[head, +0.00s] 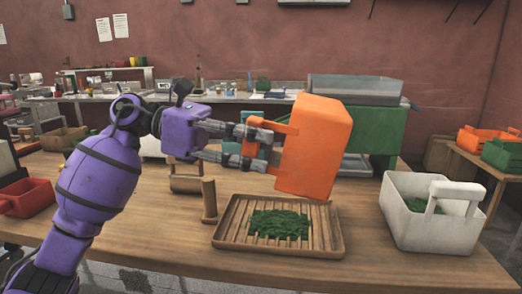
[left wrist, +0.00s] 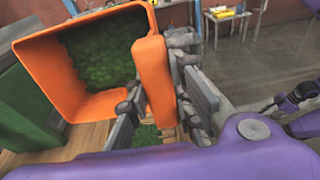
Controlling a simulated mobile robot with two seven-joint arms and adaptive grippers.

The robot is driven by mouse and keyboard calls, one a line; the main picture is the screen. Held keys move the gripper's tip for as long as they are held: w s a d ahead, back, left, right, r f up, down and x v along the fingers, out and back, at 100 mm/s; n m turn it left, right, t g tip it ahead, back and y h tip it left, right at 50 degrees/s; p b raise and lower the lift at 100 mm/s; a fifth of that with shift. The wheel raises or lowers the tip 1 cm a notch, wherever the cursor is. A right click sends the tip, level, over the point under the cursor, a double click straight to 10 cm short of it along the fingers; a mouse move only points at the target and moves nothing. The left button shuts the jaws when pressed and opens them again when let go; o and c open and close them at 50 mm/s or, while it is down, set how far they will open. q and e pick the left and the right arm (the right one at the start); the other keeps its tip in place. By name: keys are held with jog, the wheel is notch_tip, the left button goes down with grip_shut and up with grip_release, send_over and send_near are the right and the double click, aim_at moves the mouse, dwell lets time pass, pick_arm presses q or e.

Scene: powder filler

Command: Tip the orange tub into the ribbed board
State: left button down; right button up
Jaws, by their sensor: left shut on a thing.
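The orange tub (head: 324,148) is held up above the table, tilted well over, over the ribbed board. My left gripper (head: 270,150) is shut on the tub's handle, and the handle also shows between the fingers in the left wrist view (left wrist: 153,80). Green powder lies inside the tub (left wrist: 50,50) in that view. The ribbed board (head: 229,238) is a wooden slatted tray on the table, below the tub. A patch of green powder (head: 279,224) lies on its middle slats. My right gripper is in neither view.
A white tub (head: 432,235) with a handle and green contents stands right of the board. A wooden post (head: 209,200) stands just behind the board's left end. A red bin (head: 26,197) is at far left. A green machine with a grey tray (head: 355,88) is behind.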

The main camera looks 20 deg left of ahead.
pick_arm(q)
jog(key=shift+s+a+f+h+b, duration=0.1)
jog(key=shift+a+f+h+b, duration=0.25)
jog(key=shift+f+h+b, duration=0.4)
jog(key=shift+s+a+f+h+b, duration=0.1)
jog(key=shift+a+f+h+b, duration=0.35)
jog(key=shift+b, duration=0.6)
jog(key=shift+d, duration=0.15)
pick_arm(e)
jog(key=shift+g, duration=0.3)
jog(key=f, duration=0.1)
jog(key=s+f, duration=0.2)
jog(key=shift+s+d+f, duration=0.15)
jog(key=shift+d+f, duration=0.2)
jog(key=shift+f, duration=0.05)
pick_arm(q)
jog(key=shift+r, duration=0.1)
jog(key=shift+r, duration=0.15)
notch_tip(320, 180, up, 7)
jog(key=p, duration=0.4)
jog(key=shift+p, duration=0.35)
jog(key=shift+r, duration=0.35)
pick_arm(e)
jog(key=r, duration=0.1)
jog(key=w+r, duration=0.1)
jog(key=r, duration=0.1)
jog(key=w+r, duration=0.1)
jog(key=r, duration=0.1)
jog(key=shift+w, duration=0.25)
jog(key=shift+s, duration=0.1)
